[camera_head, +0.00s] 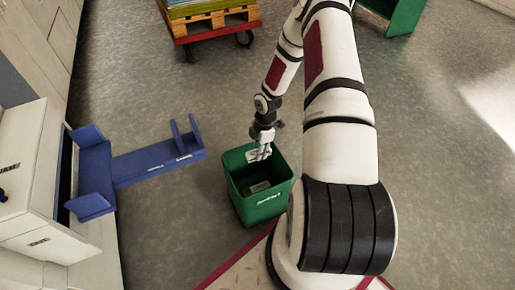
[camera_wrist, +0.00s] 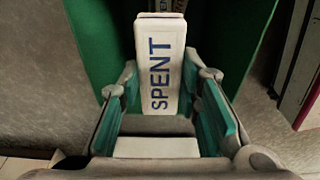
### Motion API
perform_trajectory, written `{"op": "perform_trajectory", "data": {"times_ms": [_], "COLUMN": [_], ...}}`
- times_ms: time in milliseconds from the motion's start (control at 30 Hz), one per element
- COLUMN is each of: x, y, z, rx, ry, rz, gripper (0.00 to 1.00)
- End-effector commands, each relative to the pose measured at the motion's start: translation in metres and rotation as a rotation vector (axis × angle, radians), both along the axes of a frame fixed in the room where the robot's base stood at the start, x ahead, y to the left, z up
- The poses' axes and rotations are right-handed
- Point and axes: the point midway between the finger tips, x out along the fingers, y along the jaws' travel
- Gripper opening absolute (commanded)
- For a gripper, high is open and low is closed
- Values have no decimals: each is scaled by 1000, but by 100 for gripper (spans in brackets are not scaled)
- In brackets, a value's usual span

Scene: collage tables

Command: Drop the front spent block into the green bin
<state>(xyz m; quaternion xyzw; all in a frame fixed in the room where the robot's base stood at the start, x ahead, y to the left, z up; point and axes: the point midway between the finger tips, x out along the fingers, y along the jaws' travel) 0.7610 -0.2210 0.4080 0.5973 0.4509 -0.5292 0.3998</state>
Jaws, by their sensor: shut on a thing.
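A white block marked SPENT (camera_wrist: 160,65) is between the two fingers of my gripper (camera_wrist: 163,100) in the wrist view. My gripper is shut on it. The green bin (camera_wrist: 100,30) lies below and around the block in that view. In the head view my gripper (camera_head: 260,153) is over the open mouth of the green bin (camera_head: 265,210), towards its far side. A small greyish block (camera_head: 260,187) lies inside the bin. The held block is hard to make out in the head view.
A blue bracket-like stand (camera_head: 145,165) reaches out from the white cabinet (camera_head: 30,190) at the left. A wheeled cart with a pallet (camera_head: 210,22) stands at the back. A green object (camera_head: 405,15) is at the back right. The floor between is clear.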

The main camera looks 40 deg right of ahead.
Motion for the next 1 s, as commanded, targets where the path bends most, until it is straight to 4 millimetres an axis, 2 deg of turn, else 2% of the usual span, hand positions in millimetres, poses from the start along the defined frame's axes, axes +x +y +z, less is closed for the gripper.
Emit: {"op": "perform_trajectory", "data": {"times_ms": [200, 400, 733, 767, 833, 1000], "x": [0, 0, 0, 0, 0, 0], "y": [0, 0, 0, 0, 0, 0], "z": [-28, -46, -48, -48, -48, -48], "rx": [0, 0, 0, 0, 0, 0], "ry": [0, 0, 0, 0, 0, 0], "rz": [-2, -3, -3, -3, -3, -3], "gripper": [12, 12, 12, 38, 54, 54]}}
